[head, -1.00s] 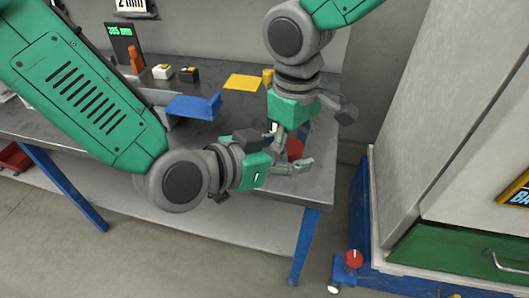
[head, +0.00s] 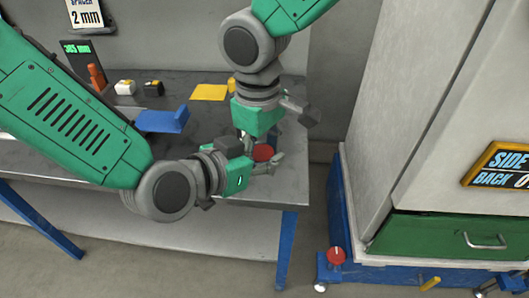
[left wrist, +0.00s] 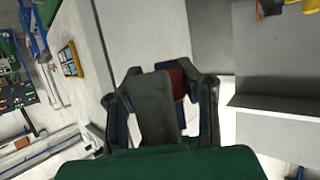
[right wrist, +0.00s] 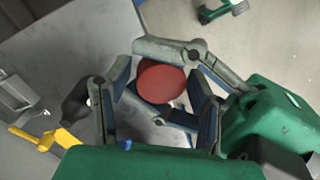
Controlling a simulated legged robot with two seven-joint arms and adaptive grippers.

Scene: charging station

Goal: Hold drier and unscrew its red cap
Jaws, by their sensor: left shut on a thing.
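The drier's red cap (head: 263,152) shows over the right end of the grey bench, between my two grippers; its body is mostly hidden. In the right wrist view the cap is a round red disc (right wrist: 160,82). My left gripper (head: 270,165) comes in from the left and is shut on the drier below the cap. A dark red patch (left wrist: 177,80) shows between its fingers in the left wrist view. My right gripper (head: 247,145) points down from above. Its fingers (right wrist: 158,85) stand apart on either side of the cap, and I see a small gap at the left.
The bench (head: 290,185) also holds a blue bracket (head: 165,120), a yellow plate (head: 209,92) and small button boxes (head: 153,88). Right of it stands a large grey cabinet (head: 420,100) with a green drawer (head: 440,238) on a blue base.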

